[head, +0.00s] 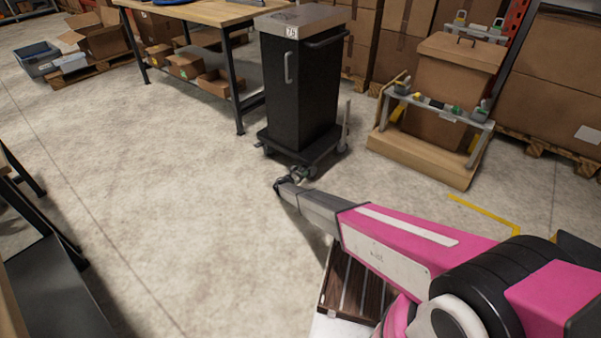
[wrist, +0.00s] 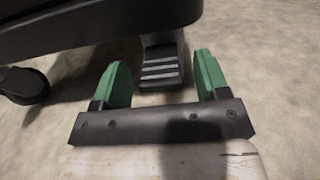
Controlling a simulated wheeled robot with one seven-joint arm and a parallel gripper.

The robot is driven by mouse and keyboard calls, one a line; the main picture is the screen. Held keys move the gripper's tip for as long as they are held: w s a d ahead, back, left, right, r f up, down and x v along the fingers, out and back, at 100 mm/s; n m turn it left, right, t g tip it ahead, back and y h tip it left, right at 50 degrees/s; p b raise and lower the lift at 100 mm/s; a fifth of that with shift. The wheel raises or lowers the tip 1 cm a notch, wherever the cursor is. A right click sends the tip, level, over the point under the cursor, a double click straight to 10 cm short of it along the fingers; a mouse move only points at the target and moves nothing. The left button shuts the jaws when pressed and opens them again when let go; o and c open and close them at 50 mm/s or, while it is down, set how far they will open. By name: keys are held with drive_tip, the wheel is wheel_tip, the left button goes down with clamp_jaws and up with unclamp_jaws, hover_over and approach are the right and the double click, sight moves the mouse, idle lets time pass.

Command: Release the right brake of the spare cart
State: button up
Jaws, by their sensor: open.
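A black cart (head: 297,95) with a grey top and a tag reading 75 stands upright on casters in the head view. Its dark base edge (wrist: 90,22) crosses the top of the wrist view. A dark ribbed pedal (wrist: 160,68) sticks out below that edge toward me. My gripper (wrist: 163,78) is open, with one green finger on each side of the pedal's near end and gaps between. I cannot tell whether the fingers touch it. In the head view my gripper (head: 285,182) is low at the cart's front; its fingers are hard to make out.
A caster (wrist: 22,86) is left of the pedal in the wrist view. A workbench (head: 205,12) stands behind the cart at left. A wooden platform (head: 425,155) with a box and a metal frame is at right. The concrete floor (head: 150,180) at left is clear.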

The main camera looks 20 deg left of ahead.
drive_tip(key=shift+w+d, duration=0.1)
drive_tip(key=shift+w, duration=0.05)
clamp_jaws()
drive_tip(key=shift+r+g, duration=0.35)
drive_tip(key=shift+g, duration=0.35)
unclamp_jaws()
drive_tip(key=v, duration=1)
drive_tip(key=shift+s, duration=0.4)
